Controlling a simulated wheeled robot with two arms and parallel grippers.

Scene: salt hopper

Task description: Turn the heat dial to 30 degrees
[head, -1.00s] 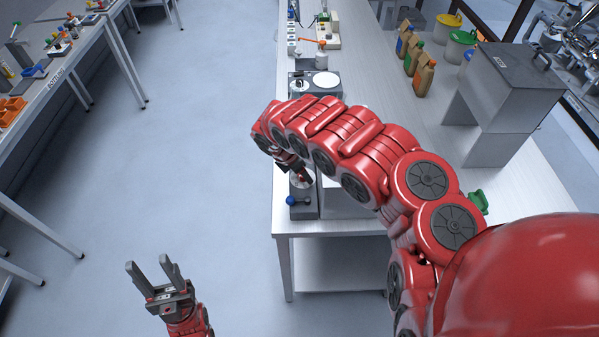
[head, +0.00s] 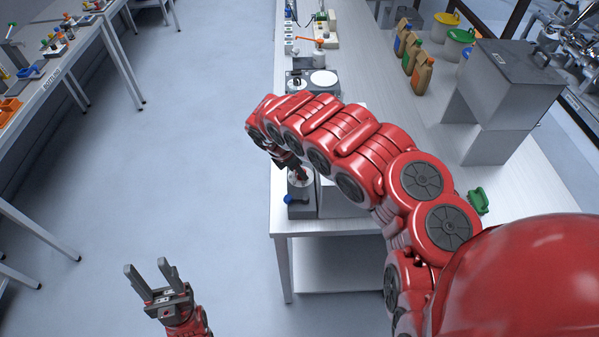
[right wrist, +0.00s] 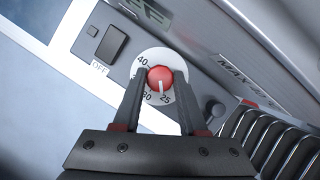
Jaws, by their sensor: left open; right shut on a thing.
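The heat dial is a red knob (right wrist: 160,78) on a white numbered plate (right wrist: 147,57), seen in the right wrist view. The numbers 40, 30 and 25 show; others are covered. The knob's white line points down, near 25. My right gripper (right wrist: 160,84) is shut on the knob, one dark finger on each side. In the head view my right gripper (head: 299,170) is at the device near the table's front left corner, largely hidden by my arm. My left gripper (head: 151,277) is open and empty over the floor.
The panel has a dark switch marked OFF (right wrist: 111,44), a small dark knob (right wrist: 214,108) and a metal grille (right wrist: 268,135) beside the dial. A blue knob (head: 289,199) is near my right gripper.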

